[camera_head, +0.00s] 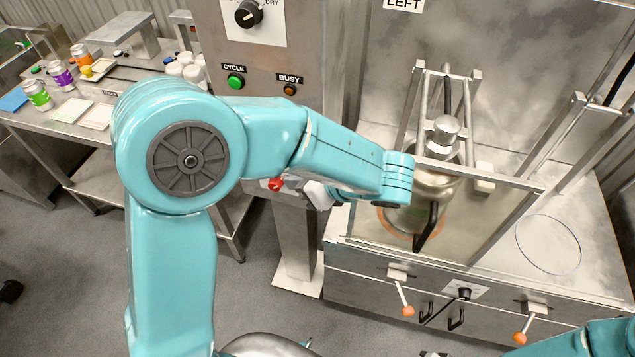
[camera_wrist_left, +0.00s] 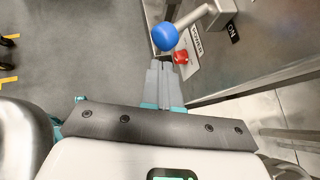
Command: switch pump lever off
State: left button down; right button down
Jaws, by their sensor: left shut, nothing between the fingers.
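A lever with a blue ball knob (camera_wrist_left: 165,37) and a pale metal arm shows at the top of the left wrist view. Its arm runs up and right towards a black ON label (camera_wrist_left: 232,32). I cannot read whether it is marked as the pump lever. My left gripper (camera_wrist_left: 166,66) is shut and empty, its fingertips just below the ball in the picture; I cannot tell whether they touch. In the head view my left arm hides the blue ball and most of this gripper. My right gripper is out of view.
A red knob (camera_wrist_left: 181,57) sits close to the fingertips on the panel; it also shows in the head view (camera_head: 275,184). A metal pot (camera_head: 430,185) stands in a framed guard at right. Two orange-tipped levers (camera_head: 408,311) (camera_head: 520,338) hang on the counter front.

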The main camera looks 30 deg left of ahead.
pick_arm(q)
jog(key=shift+a+r, duration=0.15)
jog(key=shift+a, duration=0.55)
jog(key=shift+w, duration=0.1)
